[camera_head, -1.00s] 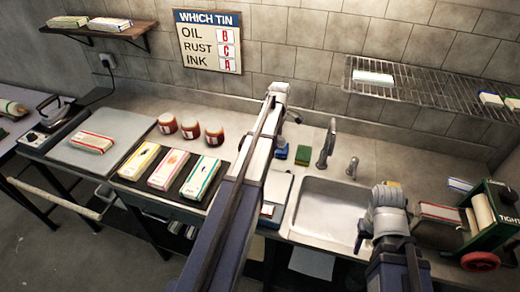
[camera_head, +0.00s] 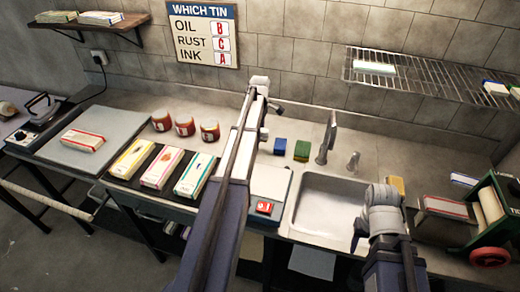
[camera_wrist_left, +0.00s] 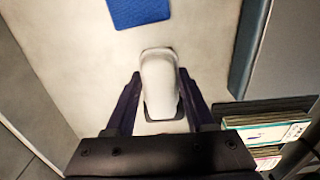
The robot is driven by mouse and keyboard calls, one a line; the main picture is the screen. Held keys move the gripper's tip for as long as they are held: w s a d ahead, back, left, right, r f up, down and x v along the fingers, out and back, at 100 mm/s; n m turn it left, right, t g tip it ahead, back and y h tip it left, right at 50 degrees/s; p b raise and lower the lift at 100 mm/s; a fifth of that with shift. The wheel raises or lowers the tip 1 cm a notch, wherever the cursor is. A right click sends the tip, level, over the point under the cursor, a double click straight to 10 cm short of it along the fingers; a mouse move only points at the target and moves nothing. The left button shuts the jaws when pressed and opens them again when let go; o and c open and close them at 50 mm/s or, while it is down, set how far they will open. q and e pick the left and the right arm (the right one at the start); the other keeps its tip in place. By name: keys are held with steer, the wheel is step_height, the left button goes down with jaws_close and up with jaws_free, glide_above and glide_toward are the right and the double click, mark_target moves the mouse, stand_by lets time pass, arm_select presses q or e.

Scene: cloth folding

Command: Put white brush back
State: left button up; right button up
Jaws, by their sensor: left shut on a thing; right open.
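The white brush (camera_wrist_left: 160,85) is a pale, rounded, elongated piece between the fingers of my left gripper (camera_wrist_left: 160,108) in the left wrist view. The left gripper is shut on it, above the pale counter. Its lower part and any bristles are hidden. In the head view the left arm reaches over the counter behind the scale, and its own links mostly hide the gripper and brush. My right gripper (camera_head: 358,240) is partly visible at the front of the sink, behind its wrist. It is open, and no object shows in it.
A blue sponge (camera_head: 280,145) and a green one (camera_head: 302,150) stand beside the tap (camera_head: 326,140). The scale (camera_head: 270,182) lies left of the sink (camera_head: 325,210). Three jars (camera_head: 185,126) and several cartons (camera_head: 157,167) stand at left. A wire rack (camera_head: 425,80) hangs above.

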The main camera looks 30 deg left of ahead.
mark_target(260, 149)
arm_select(q)
steer(key=shift+f+b, duration=2.05)
steer(key=shift+f, duration=0.55)
steer(key=shift+f, duration=0.1)
steer(key=shift+f, duration=0.15)
steer(key=o, duration=1.2)
step_height(260, 149, up, 13)
steer(key=p, duration=1.2)
steer(key=shift+f, duration=0.2)
